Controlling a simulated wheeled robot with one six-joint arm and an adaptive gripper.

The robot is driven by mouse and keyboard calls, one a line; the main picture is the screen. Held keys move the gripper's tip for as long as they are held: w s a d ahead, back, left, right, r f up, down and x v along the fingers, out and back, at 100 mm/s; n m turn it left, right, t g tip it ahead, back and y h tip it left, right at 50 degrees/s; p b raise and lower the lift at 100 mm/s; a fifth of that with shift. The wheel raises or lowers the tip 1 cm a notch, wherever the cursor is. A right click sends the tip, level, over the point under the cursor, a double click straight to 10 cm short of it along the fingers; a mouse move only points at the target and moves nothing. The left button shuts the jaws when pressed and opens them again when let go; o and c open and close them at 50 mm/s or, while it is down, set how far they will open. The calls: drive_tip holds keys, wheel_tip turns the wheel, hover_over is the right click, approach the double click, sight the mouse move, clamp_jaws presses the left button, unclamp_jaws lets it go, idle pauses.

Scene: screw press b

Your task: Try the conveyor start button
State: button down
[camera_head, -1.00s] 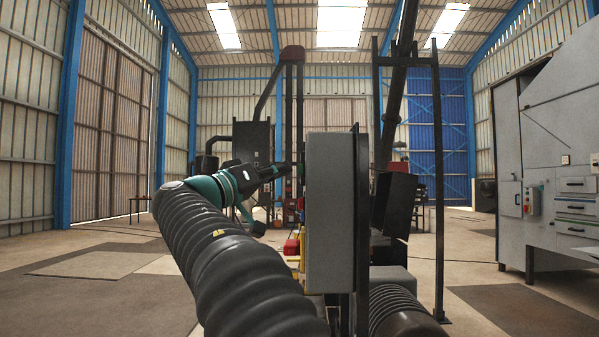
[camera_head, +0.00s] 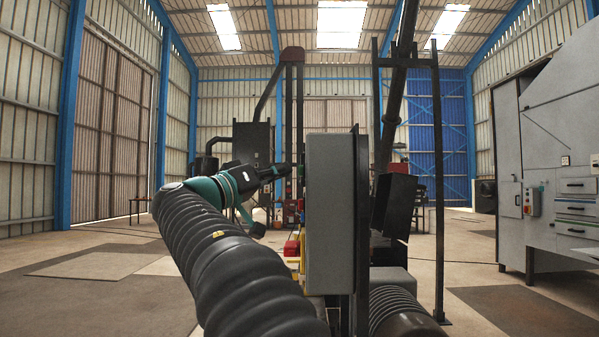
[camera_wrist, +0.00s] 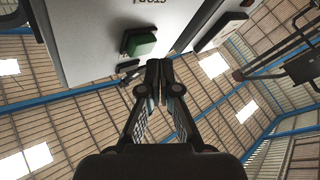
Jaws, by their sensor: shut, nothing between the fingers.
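A pale grey control box (camera_head: 331,215) stands in the middle of the head view, seen mostly from its side. In the wrist view its panel (camera_wrist: 90,35) fills the upper left and carries a green square button (camera_wrist: 140,43) and partly cut-off lettering. My gripper (camera_head: 288,170) reaches from the left toward the box's front face. In the wrist view my gripper (camera_wrist: 158,64) is shut and empty. Its fingertips appear right beside the green button's lower right edge. I cannot tell whether they touch it or the panel.
A red part (camera_head: 291,248) and yellow parts lie low beside the box. A black post frame (camera_head: 438,190) stands right of it. A large grey cabinet (camera_head: 550,180) stands at the far right. The floor on the left (camera_head: 90,265) is open.

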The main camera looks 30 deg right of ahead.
drive_tip(key=shift+s+d+b, duration=0.2)
drive_tip(key=shift+d+b, duration=0.15)
drive_tip(key=shift+s+d+b, duration=0.25)
drive_tip(key=shift+d+b, duration=0.05)
drive_tip(key=shift+d, duration=0.05)
idle(1.0)
drive_tip(key=shift+a, duration=0.1)
drive_tip(key=shift+w+a, duration=0.45)
drive_tip(key=shift+a, duration=0.15)
drive_tip(key=shift+w+a, duration=0.1)
idle(0.3)
drive_tip(key=shift+w+a+p, duration=0.4)
drive_tip(key=shift+w+a, duration=0.25)
drive_tip(key=shift+a, duration=0.35)
drive_tip(key=shift+w+a+p, duration=0.35)
drive_tip(key=shift+w+a, duration=0.3)
drive_tip(key=shift+a, duration=0.35)
drive_tip(key=shift+w, duration=0.1)
idle(0.9)
